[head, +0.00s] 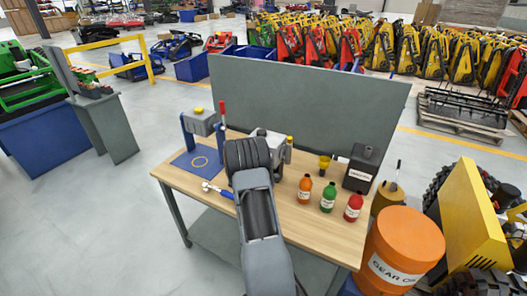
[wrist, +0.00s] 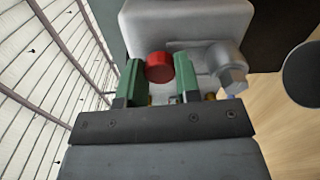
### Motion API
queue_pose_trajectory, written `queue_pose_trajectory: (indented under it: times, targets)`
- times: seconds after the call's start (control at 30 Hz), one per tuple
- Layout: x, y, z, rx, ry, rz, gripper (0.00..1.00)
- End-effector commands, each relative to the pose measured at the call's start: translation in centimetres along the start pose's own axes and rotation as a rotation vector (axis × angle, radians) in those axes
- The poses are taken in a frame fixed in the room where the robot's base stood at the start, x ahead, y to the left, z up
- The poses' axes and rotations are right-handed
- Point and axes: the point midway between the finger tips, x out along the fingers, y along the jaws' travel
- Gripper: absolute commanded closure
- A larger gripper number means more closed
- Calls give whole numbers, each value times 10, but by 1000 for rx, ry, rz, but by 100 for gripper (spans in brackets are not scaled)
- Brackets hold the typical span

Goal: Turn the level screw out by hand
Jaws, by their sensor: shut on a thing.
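A grey housing (wrist: 190,25) fills the upper middle of the wrist view. A round red screw head (wrist: 159,67), which I take as the level screw, sits at its lower face. My gripper (wrist: 160,75) has its green fingers on both sides of the red head, shut on it. The screw's thread is hidden. A grey hex-headed fitting (wrist: 232,80) sticks out just right of the right finger. In the head view my arm hides the gripper and most of the grey housing (head: 277,141) on the bench.
A blue stand (head: 188,161) is left. A grey panel (head: 310,95) rises behind. An orange drum (head: 403,246) stands right.

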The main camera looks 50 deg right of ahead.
Motion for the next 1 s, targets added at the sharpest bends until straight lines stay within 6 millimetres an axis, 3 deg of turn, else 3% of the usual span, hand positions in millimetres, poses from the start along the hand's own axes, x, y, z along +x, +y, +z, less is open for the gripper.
queue_pose_trajectory:
  times: [0.43,0.8,1.0]
  targets:
    - [0,2,0,-76,1,1,86]
    - [0,1,0,-684,1,0,86]
    - [0,0,0,-853,0,1,86]
